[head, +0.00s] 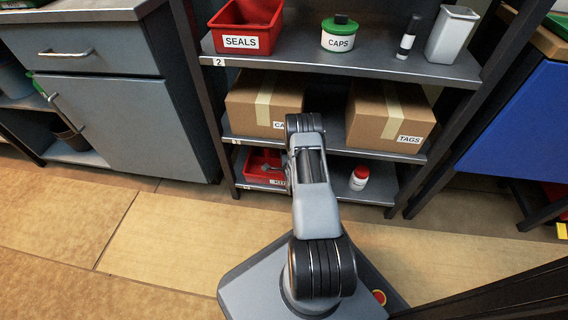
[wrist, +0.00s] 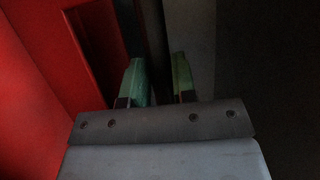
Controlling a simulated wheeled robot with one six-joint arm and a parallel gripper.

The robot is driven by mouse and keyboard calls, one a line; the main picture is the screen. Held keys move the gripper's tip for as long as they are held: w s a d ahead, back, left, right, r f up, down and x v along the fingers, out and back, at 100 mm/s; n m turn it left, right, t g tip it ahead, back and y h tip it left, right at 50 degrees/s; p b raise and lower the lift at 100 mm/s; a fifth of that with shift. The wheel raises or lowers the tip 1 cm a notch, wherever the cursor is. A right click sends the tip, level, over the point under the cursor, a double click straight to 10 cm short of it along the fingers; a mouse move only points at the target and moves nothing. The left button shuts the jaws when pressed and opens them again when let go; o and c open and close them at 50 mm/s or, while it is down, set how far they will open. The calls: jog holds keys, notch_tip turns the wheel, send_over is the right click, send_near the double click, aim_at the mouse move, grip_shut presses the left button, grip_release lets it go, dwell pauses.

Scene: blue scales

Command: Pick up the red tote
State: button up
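A red tote (head: 262,167) sits on the bottom shelf. Its front label is partly hidden by my arm. Red walls, most likely this tote's, fill the left of the wrist view (wrist: 25,95). My gripper (wrist: 160,80) shows in the wrist view with its two green fingertips apart, just right of the red surface. A dark strip and a grey strip show between and beyond the fingers. I cannot tell whether a finger touches the red wall. In the head view my gripper is hidden behind my arm.
A red SEALS bin (head: 246,27), a CAPS tub (head: 339,36) and a grey container (head: 452,35) stand on the upper shelf. Cardboard boxes (head: 265,103) (head: 389,116) fill the middle shelf. A white red-capped bottle (head: 359,178) stands right of my arm on the bottom shelf.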

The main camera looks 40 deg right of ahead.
grip_shut()
jog(key=shift+r, duration=0.1)
dwell(0.4)
